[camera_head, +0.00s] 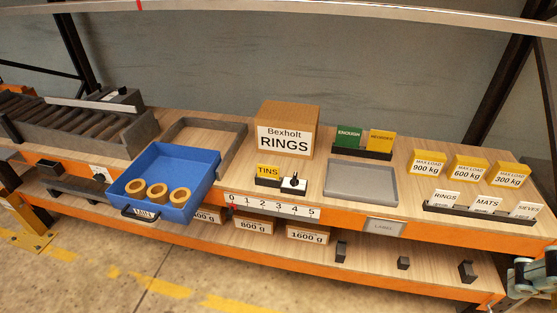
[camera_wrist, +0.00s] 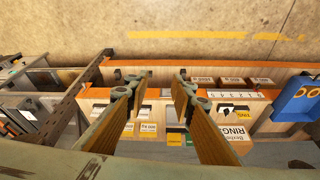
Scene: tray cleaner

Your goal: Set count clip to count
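A white count scale (camera_head: 272,206) marked 0 to 5 runs along the front edge of the upper shelf; it also shows in the wrist view (camera_wrist: 232,94). A small dark and red mark near the 0 may be the count clip, but it is too small to tell. A blue tray (camera_head: 205,157) left of the scale holds three tan rings (camera_head: 157,192). My gripper (camera_wrist: 152,84) is open with nothing between its fingers. It is in the air above the bench, apart from the scale.
A RINGS box (camera_head: 287,132), a grey tray (camera_head: 361,184) and card holders (camera_head: 482,211) occupy the upper shelf. Weight boxes (camera_head: 254,225) sit below.

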